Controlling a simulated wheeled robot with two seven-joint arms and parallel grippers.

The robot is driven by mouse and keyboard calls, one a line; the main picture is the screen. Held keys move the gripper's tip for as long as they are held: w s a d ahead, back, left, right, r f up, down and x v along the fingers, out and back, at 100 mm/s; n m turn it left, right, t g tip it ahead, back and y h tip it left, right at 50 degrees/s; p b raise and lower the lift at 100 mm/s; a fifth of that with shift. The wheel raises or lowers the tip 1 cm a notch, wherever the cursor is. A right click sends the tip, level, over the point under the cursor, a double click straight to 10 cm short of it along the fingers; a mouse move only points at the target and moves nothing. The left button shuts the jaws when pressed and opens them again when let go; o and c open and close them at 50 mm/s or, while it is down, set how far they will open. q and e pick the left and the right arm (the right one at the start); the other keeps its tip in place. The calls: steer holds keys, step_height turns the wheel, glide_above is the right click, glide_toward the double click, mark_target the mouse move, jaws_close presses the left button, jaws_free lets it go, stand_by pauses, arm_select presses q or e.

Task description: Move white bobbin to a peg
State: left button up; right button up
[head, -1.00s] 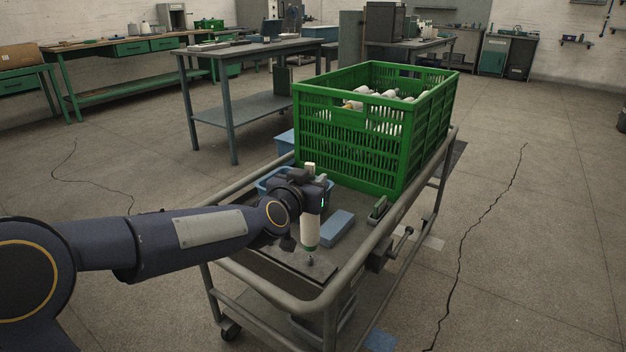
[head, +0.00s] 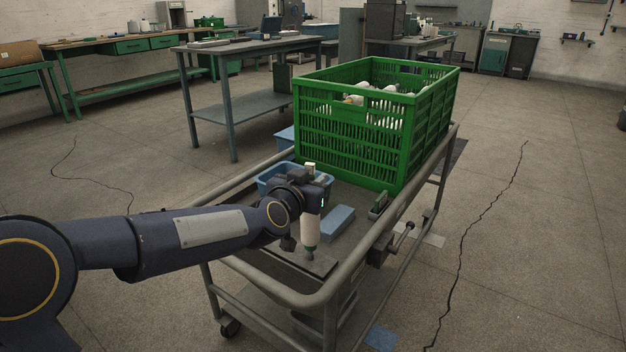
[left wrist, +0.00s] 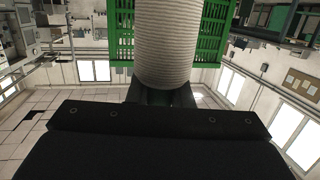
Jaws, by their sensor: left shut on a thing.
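The bobbin also fills the upper middle of the left wrist view (left wrist: 168,45), in front of my gripper (left wrist: 163,95). A short grey peg (head: 309,257) stands on a dark plate (head: 322,266) at the near end of the cart. The bobbin's lower end is right over the peg in the head view; I cannot tell whether they touch. My right gripper is not in view.
A green crate (head: 350,130) with several bobbins stands on the far part of the cart (head: 312,301). A blue bin (head: 270,182) and a blue block (head: 338,221) are close behind the gripper. A raised rail surrounds the cart top.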

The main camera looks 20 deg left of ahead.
arm_select(q)
steer(key=shift+f+b, duration=1.5)
steer(key=shift+f, duration=0.35)
steer(key=o, duration=1)
steer(key=shift+p+v, duration=0.9)
steer(key=shift+v, duration=3.05)
steer(key=shift+s, duration=0.1)
